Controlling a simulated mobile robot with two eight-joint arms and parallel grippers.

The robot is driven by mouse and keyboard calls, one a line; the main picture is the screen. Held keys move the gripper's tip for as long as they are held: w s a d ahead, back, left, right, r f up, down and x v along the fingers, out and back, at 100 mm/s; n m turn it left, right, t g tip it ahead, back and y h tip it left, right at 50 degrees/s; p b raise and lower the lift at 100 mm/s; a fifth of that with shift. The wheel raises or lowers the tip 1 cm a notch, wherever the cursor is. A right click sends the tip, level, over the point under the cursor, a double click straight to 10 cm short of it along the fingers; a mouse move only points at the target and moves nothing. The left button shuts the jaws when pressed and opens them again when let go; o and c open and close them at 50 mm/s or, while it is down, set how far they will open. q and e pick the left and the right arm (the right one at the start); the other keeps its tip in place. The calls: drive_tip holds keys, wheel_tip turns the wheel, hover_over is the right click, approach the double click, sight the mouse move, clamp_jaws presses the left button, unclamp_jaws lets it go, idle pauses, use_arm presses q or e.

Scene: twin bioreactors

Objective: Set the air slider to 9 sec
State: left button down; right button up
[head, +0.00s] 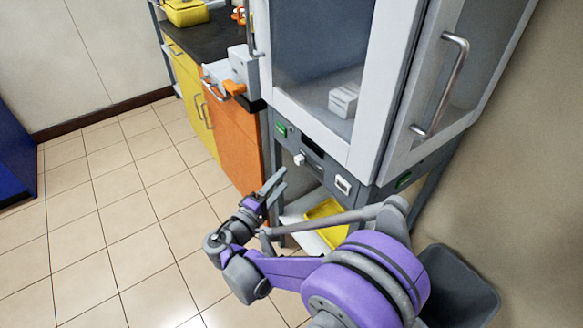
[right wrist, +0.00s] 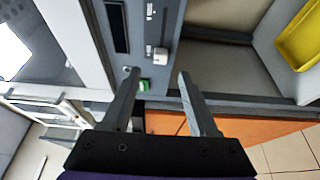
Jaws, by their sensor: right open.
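The grey control panel (head: 322,170) runs along the front of the glass-doored cabinet, below the doors. A small white knob (head: 299,159), likely the air slider, sits on it near a green button (head: 282,130). In the right wrist view the white knob (right wrist: 160,57) stands out from the panel beside small labels too small to read; its setting cannot be told. My right gripper (head: 275,182) is open and empty, in front of and below the knob. In the right wrist view its fingers (right wrist: 157,74) point toward the panel, with the green button (right wrist: 144,86) seen between them. My left gripper is not in view.
A dark display (head: 313,149) and a white switch (head: 343,185) are also on the panel. A yellow tray (head: 326,222) lies on the shelf below. Orange (head: 236,135) and yellow drawers stand to the left. A grey bin (head: 462,285) is at right. The tiled floor at left is clear.

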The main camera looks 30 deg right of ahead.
sight(297, 162)
drive_tip(key=b+x, duration=0.1)
drive_tip(key=x, duration=0.6)
drive_tip(key=shift+w+d, duration=0.2)
drive_tip(key=shift+d, duration=0.05)
clamp_jaws()
idle(1.1)
